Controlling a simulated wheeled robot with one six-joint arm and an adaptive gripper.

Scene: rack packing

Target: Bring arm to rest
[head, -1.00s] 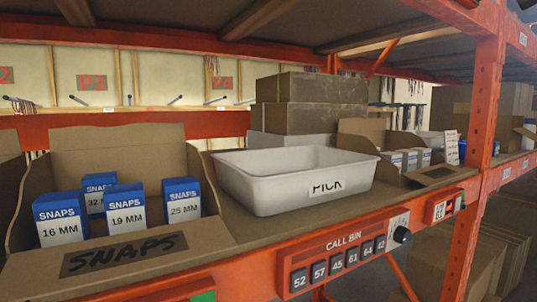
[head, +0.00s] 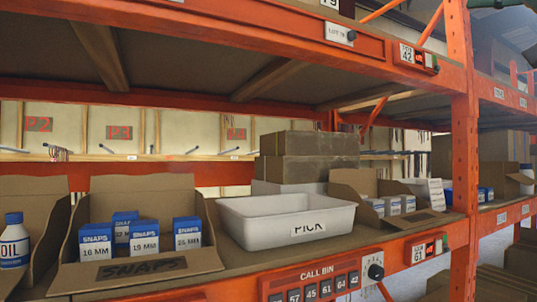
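My arm and gripper are not in the head view. An orange rack shelf (head: 425,246) spans the picture. On it a cardboard bin marked SNAPS (head: 205,262) holds several blue and white snaps boxes, among them one marked 19 MM (head: 144,242). A white tray marked PICK (head: 270,236) stands to the right of that bin. Its inside looks empty as far as I can see.
An oil bottle (head: 14,242) stands in a cardboard bin at the far left. Grey-brown boxes (head: 305,170) are stacked behind the tray. An orange upright (head: 462,150) rises at right. A CALL BIN panel (head: 318,284) with a knob is on the front beam. An upper shelf overhangs.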

